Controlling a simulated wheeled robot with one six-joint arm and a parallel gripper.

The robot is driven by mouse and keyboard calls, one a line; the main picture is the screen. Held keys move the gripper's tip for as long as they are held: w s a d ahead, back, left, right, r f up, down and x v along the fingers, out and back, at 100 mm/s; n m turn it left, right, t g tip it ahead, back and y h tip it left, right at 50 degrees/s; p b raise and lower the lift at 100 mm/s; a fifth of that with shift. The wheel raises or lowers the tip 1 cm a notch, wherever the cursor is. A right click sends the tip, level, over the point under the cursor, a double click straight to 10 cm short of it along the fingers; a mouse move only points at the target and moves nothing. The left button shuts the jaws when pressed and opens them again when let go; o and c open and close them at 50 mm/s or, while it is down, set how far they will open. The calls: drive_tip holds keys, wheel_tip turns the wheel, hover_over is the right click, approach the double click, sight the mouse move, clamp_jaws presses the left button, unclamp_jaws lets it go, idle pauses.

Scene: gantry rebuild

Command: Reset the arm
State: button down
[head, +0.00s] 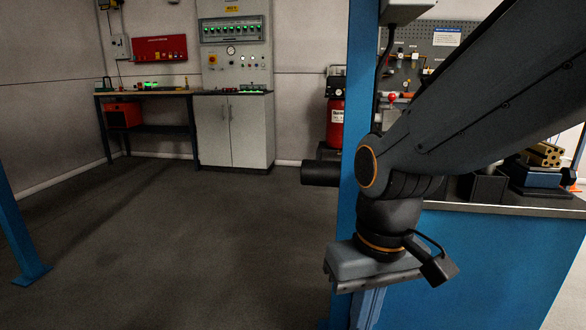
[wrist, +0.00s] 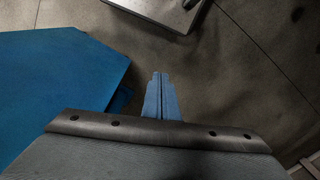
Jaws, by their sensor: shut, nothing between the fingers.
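My arm reaches in from the upper right of the head view, bends at a dark elbow, and ends in a wrist pointing down. My gripper (head: 367,308) hangs below it, close to the bottom edge of the head view. In the wrist view my gripper (wrist: 159,78) shows two blue-grey fingers pressed together, with nothing between them. The fingers point down over dark floor, and they touch nothing that I can see.
A blue post (head: 345,215) stands behind my arm. A blue-fronted workbench (head: 480,265) is at right. A white cabinet (head: 233,133) with a control panel (head: 235,70) and a dark side table (head: 150,93) stand at the back wall. The floor (head: 190,235) at left is clear.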

drive_tip(key=d+r+m+p, duration=0.2)
drive_tip(key=d+r+p, duration=0.7)
drive_tip(key=p, duration=0.9)
drive_tip(key=shift+r+m+h, duration=0.25)
drive_tip(key=shift+m+h, duration=0.05)
drive_tip(key=shift+m, duration=0.1)
